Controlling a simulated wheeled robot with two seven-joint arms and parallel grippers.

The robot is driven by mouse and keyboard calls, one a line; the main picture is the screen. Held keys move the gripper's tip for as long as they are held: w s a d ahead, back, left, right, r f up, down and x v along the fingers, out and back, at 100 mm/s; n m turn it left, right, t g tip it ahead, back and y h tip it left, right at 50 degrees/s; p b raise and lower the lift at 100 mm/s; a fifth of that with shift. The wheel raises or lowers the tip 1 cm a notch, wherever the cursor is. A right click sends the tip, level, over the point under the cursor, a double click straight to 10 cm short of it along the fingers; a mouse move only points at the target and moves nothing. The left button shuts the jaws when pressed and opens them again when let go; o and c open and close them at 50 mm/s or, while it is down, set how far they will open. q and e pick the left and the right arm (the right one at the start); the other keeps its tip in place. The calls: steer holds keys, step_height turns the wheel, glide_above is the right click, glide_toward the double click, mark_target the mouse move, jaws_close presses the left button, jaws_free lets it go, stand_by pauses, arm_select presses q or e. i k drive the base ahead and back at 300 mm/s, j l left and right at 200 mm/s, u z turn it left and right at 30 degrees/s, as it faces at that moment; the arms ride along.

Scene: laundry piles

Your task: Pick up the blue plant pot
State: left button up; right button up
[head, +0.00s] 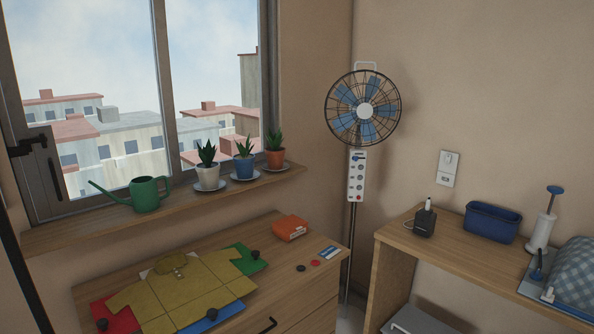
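The blue plant pot (243,168) holds a spiky green plant and stands upright on a saucer (245,178) on the wooden window sill (105,224). A white plant pot (208,177) with a plant stands just left of it, and a terracotta plant pot (275,159) with a plant stands just right of it. Both are also on saucers. Neither of my grippers shows in the head view.
A green watering can (147,193) stands left on the sill. Below, a wooden dresser (299,259) bears a mustard shirt (180,290) and an orange box (290,228). A fan (364,109) stands right; a shelf (455,246) bears a blue bin (492,222).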

mark_target(244, 161)
steer(key=i+l+z, duration=0.1)
steer(key=i+z, duration=0.6)
steer(key=i+l, duration=0.15)
steer(key=i, duration=0.45)
steer(key=i+l+u, duration=0.15)
steer(key=i+u, duration=0.3)
steer(key=i+l+u, duration=0.45)
steer(key=j, duration=0.1)
